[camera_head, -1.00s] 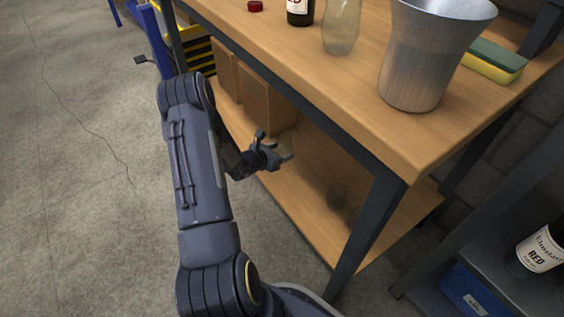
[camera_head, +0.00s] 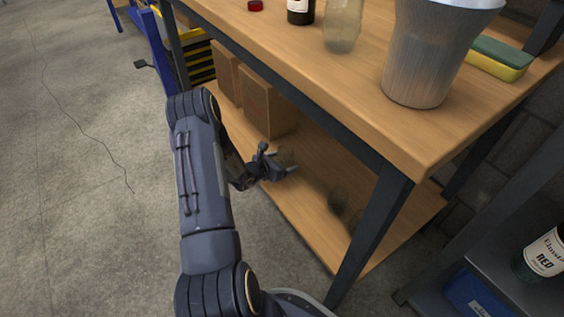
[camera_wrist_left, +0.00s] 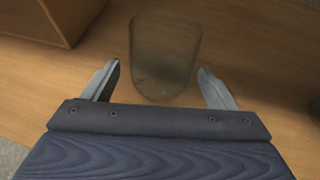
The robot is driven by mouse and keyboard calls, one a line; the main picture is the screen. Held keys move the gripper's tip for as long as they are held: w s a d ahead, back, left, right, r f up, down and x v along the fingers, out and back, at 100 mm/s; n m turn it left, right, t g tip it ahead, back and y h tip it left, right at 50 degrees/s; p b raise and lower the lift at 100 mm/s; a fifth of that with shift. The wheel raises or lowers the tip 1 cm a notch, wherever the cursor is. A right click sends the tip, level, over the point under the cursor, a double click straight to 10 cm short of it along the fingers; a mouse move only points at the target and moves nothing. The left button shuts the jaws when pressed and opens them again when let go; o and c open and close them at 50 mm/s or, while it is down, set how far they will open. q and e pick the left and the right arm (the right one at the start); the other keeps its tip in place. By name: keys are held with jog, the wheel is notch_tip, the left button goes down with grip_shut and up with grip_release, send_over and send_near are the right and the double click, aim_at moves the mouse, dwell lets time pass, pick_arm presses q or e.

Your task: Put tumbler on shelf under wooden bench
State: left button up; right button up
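The tumbler (camera_wrist_left: 165,52) is a smoky, see-through glass. In the left wrist view it is just ahead of and between the fingertips of my left gripper (camera_wrist_left: 160,78). My right gripper is out of view.
Cardboard boxes (camera_head: 265,108) stand on the shelf behind the gripper. Dark round glass items (camera_head: 338,201) sit nearer the bench leg (camera_head: 370,235). A metal bucket (camera_head: 425,55), glass jar (camera_head: 343,25), bottle and sponge (camera_head: 497,58) stand on the bench top.

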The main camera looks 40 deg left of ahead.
pick_arm(q)
jog(key=shift+s+r, duration=0.1)
jog(key=shift+r, duration=0.15)
jog(key=p+v, duration=0.5)
jog(key=v, duration=0.6)
jog(key=d+r+m+g+h, duration=0.3)
jog(key=d+r+m+h, duration=0.6)
jog(key=d+r+m, duration=0.85)
jog(key=s+d+r+m+g, duration=0.4)
jog(key=s+d+r+m, duration=0.3)
jog(key=s+d+r, duration=0.25)
jog(key=s+a+m+y, duration=0.1)
jog(key=s+m+y, duration=0.4)
jog(key=s+m, duration=0.4)
jog(key=shift+s+a+r+y, duration=0.2)
jog(key=shift+s+a+y, duration=0.1)
jog(key=shift+s+y, duration=0.15)
